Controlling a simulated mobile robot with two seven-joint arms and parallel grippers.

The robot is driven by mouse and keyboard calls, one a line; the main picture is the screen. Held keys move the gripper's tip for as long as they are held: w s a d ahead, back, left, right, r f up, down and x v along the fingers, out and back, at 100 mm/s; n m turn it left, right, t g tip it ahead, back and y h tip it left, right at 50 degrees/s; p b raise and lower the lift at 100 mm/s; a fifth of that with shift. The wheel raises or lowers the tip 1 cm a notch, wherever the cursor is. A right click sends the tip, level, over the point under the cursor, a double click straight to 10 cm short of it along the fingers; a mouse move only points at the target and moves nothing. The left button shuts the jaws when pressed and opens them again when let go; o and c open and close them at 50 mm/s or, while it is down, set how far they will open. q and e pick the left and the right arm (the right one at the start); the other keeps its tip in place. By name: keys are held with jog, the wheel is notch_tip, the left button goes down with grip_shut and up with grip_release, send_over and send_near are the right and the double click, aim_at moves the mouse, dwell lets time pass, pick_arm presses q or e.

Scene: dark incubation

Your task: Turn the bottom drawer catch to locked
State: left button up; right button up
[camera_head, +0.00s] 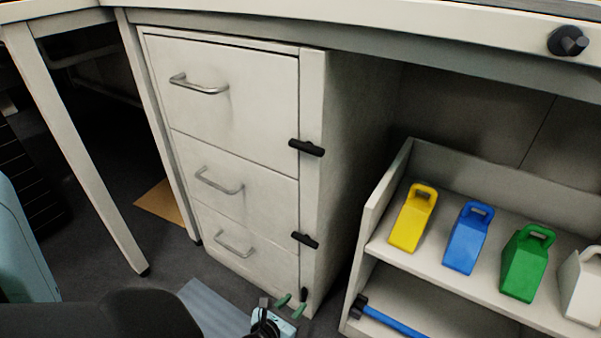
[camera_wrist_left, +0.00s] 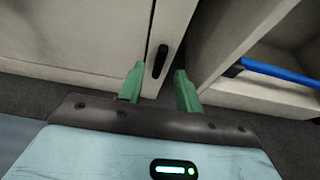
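The white drawer cabinet (camera_head: 235,140) has three drawers. The bottom drawer (camera_head: 237,255) looks closed. Its dark catch (camera_head: 303,294) is near the floor on the right post and stands roughly upright. In the left wrist view the same catch (camera_wrist_left: 160,61) is upright beside the drawer seam, not across it. The top catch (camera_head: 307,147) and middle catch (camera_head: 305,240) lie nearly level across the seam. My left gripper (camera_head: 292,300) is open with green fingertips. In the wrist view its fingers (camera_wrist_left: 158,86) are on either side of the catch's line, with no clear contact. My right gripper is not in view.
A low white shelf (camera_head: 375,215) stands right of the cabinet with yellow (camera_head: 412,222), blue (camera_head: 464,243), green (camera_head: 523,265) and white (camera_head: 582,285) handled blocks. A blue-handled tool (camera_head: 392,321) lies on its lower level. A desk top (camera_head: 430,22) overhangs the cabinet.

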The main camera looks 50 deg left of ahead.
aim_at(302, 295)
pick_arm(q)
jog(key=shift+b+x, duration=0.6)
jog(key=shift+x, duration=1.25)
grip_shut()
